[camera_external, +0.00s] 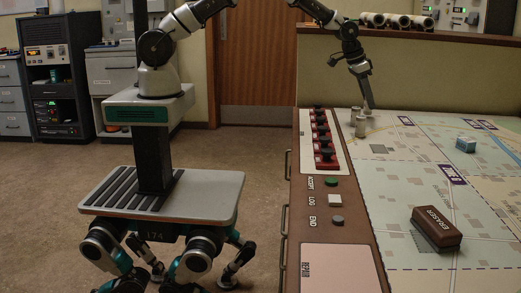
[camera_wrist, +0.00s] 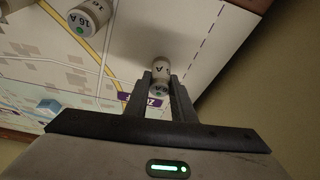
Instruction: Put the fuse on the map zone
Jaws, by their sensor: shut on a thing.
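My gripper (camera_external: 369,106) is low over the far left part of the map (camera_external: 405,220) on the console. A second fuse marked 16 A (camera_wrist: 88,17) stands apart. In the external view fuses (camera_external: 361,127) stand beside my gripper. Purple zone labels (camera_external: 450,174) mark the map.
A brown eraser (camera_external: 436,229) and a light blue block (camera_external: 466,144) lie on the map. Red switches (camera_external: 324,145) and buttons (camera_external: 331,182) line the console's left side. A raised ledge (camera_external: 420,36) with several cylinders is behind. Much of the map's middle is free.

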